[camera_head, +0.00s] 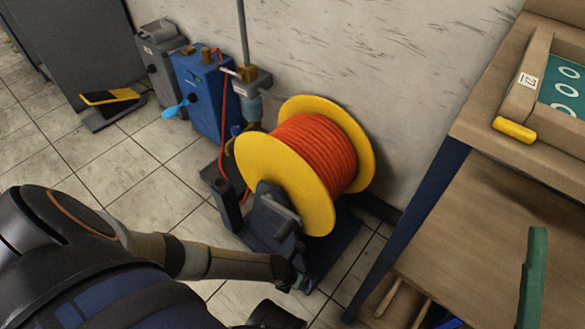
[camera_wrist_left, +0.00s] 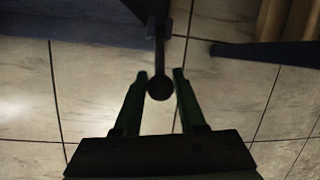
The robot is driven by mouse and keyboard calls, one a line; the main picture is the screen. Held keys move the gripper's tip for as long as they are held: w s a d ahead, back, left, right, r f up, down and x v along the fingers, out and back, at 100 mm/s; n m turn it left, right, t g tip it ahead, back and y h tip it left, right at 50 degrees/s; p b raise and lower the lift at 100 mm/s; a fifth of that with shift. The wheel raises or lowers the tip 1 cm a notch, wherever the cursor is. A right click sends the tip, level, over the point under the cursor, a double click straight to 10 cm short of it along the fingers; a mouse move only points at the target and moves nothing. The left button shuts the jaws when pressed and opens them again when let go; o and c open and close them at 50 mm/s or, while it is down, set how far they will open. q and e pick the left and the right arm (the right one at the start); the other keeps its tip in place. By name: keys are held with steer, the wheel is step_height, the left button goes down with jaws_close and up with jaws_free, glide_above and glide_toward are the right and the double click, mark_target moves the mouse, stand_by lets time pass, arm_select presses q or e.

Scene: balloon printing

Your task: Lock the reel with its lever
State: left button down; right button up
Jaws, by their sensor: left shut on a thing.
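The reel (camera_head: 318,155), with yellow flanges and orange hose wound on it, sits upright on a dark stand (camera_head: 275,225) by the wall. My left arm reaches in from the left to the stand's near lower side, where my left gripper is small and mostly hidden in the head view. In the left wrist view, my left gripper (camera_wrist_left: 160,78) has its two green fingers on either side of the dark lever (camera_wrist_left: 159,50), shut on it near its round knob end.
A blue machine (camera_head: 200,95) and a grey one (camera_head: 160,60) stand left of the reel. A wooden bench (camera_head: 480,130) with a blue leg fills the right. A green upright piece (camera_head: 533,280) is at lower right.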

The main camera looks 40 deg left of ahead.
arm_select(q)
steer(key=shift+w+d+r, duration=0.15)
steer(key=shift+w+r, duration=0.2)
steer(key=shift+w, duration=0.35)
steer(key=shift+w+d+r, duration=0.1)
steer(key=shift+w+r, duration=0.25)
steer(key=shift+w, duration=0.3)
steer(key=c, duration=0.9)
jaws_free()
steer(key=shift+c, duration=0.2)
steer(key=o, duration=0.4)
steer(key=shift+s, duration=0.15)
steer(key=shift+f, duration=0.1)
steer(key=shift+s, duration=0.1)
